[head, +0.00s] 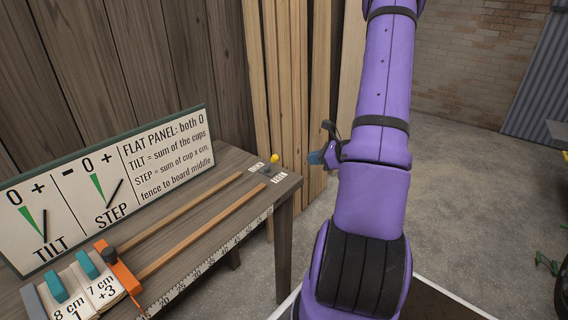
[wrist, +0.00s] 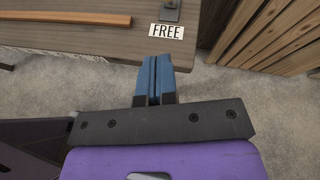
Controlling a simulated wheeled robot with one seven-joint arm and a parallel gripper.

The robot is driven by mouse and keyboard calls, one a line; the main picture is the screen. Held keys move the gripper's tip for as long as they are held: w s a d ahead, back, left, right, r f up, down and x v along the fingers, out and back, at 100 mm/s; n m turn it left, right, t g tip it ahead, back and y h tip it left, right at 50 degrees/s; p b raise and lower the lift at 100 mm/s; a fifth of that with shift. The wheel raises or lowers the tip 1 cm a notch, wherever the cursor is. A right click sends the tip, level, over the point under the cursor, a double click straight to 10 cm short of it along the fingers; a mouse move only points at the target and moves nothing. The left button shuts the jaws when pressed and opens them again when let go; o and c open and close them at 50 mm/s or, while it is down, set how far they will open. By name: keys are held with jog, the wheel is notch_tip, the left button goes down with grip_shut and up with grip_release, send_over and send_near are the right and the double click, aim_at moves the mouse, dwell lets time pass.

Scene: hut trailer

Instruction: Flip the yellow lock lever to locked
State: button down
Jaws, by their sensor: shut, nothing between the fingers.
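The yellow lock lever (head: 274,158) stands at the far right end of the bench, its round knob raised above a small dark base. A small label lies on each side of the base. In the wrist view, one label (wrist: 166,31) reads FREE, with part of the grey lever base (wrist: 171,11) beside it at the top edge; the yellow knob is out of that view. I cannot tell which label the lever leans toward. My gripper (head: 316,157) has its blue fingers shut and empty, to the right of the lever and apart from it. The fingertips (wrist: 154,58) lie near the bench edge.
The bench (head: 235,196) carries wooden rails, an orange fence (head: 119,272), cups marked 8 cm and 7 cm, and a sign (head: 163,153) with TILT and STEP dials. Wooden boards (head: 291,90) stand behind. Open concrete floor lies right of my arm.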

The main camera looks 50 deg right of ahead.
jog(key=shift+s+d+f+m+h, duration=0.3)
jog(key=shift+s+d+f+m, duration=0.25)
jog(key=shift+f, duration=0.2)
send_near(272, 163)
jog(key=f, duration=0.2)
jog(key=d+f, duration=0.1)
jog(key=shift+s, duration=0.35)
jog(key=w, duration=0.2)
jog(key=w+a, duration=0.1)
jog(key=shift+w+r, duration=0.1)
jog(key=shift+r, duration=0.25)
jog(key=shift+w+a+r, duration=0.15)
jog(key=shift+w, duration=0.5)
jog(key=shift+w+r, duration=0.1)
jog(key=shift+r, duration=0.05)
